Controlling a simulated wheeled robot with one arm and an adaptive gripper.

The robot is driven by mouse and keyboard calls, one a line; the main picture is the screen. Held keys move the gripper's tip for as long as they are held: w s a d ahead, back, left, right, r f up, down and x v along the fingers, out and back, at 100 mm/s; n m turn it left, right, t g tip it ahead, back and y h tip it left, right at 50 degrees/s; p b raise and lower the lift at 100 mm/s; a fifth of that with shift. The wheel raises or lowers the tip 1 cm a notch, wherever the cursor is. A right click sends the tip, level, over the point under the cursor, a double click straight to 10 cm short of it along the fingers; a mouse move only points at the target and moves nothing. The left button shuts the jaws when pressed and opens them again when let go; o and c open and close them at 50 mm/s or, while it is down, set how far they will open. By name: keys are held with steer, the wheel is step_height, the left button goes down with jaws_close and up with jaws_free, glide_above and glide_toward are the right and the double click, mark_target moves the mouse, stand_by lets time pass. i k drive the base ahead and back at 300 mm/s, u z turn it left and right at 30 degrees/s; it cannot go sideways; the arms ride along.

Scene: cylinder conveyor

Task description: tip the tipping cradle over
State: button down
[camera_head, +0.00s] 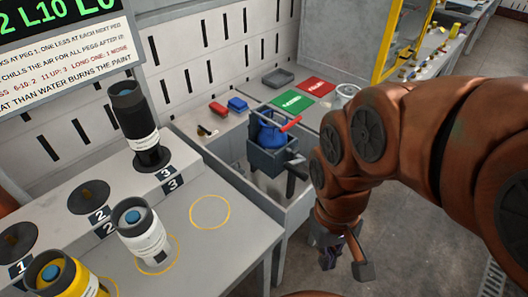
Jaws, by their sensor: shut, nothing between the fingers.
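The tipping cradle (265,160) is a dark grey open box in the middle of the view. It sits upright over a recessed grey bin at the back of the workbench. A blue rounded object (271,134) sits in it, and a red bar (290,124) shows at its top right. My gripper (342,260) hangs below and to the right of the cradle, in front of the bench and apart from it. It is shut and empty. My arm comes in from the right, and the fingertips are small and dark in this view.
A black cylinder (134,122) stands on peg 3, and pegs 1 and 2 are bare. A white cylinder (143,235) and a yellow one (62,280) stand in front. A green card (293,101) and a red card (315,87) lie behind the cradle. Floor is free at right.

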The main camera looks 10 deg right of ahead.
mark_target(272, 166)
steer(key=u, duration=4.2)
steer(key=k, duration=1.2)
steer(key=z, duration=1.4)
